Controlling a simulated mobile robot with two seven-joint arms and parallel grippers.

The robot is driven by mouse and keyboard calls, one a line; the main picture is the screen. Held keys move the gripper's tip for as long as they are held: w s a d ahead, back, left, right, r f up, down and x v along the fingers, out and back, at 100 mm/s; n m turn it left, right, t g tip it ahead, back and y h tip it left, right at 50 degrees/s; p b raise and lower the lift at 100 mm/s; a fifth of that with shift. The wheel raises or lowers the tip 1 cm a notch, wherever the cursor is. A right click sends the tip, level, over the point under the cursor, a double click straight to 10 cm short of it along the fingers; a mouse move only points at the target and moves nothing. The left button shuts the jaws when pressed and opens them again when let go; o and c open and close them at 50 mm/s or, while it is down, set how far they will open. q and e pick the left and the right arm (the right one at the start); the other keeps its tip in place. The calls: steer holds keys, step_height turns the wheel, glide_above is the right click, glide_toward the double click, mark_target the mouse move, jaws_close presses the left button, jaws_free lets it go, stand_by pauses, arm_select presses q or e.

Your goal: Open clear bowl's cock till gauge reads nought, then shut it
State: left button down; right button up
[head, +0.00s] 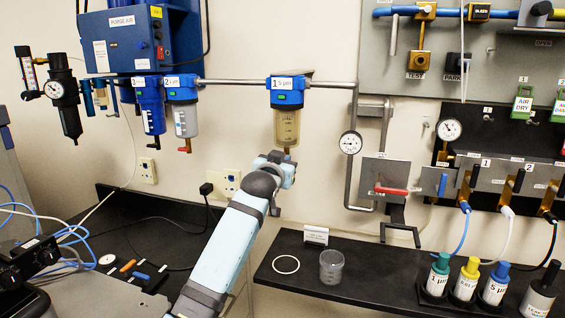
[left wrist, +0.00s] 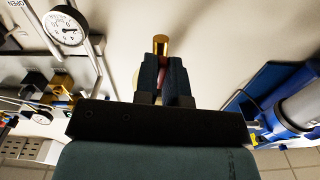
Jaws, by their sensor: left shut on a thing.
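A see-through, amber-tinted bowl (head: 286,127) hangs under the blue filter head marked 1. A grey translucent bowl (head: 186,122) hangs under head 2, with a small red cock (head: 185,147) below. My left gripper (head: 285,160) is just under the amber bowl; its wrist hides most of the cock there. In the left wrist view the left gripper (left wrist: 162,78) is shut on a reddish part, seemingly the cock's handle, with a brass piece (left wrist: 160,45) beyond the fingertips. A round white gauge (head: 350,142) is on the pipe to the right. A gauge also shows in the left wrist view (left wrist: 66,30); its reading is too small to tell.
A blue-guarded bowl (head: 151,110) hangs further left. A panel with a red lever (head: 391,190) and a second gauge (head: 449,130) are at the right. Below, a black shelf (head: 345,280) bears a clear cup (head: 332,267), a white ring (head: 286,264) and several coloured bottles.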

arm_select(q)
steer(key=shift+n, duration=0.3)
steer(key=c, duration=1.5)
jaws_free()
steer(key=shift+s, duration=0.1)
steer(key=b+v, duration=0.2)
steer(key=v, duration=1.1)
steer(key=shift+s+a+r, duration=0.1)
steer(key=shift+s+a, duration=0.05)
steer(key=shift+s, duration=0.15)
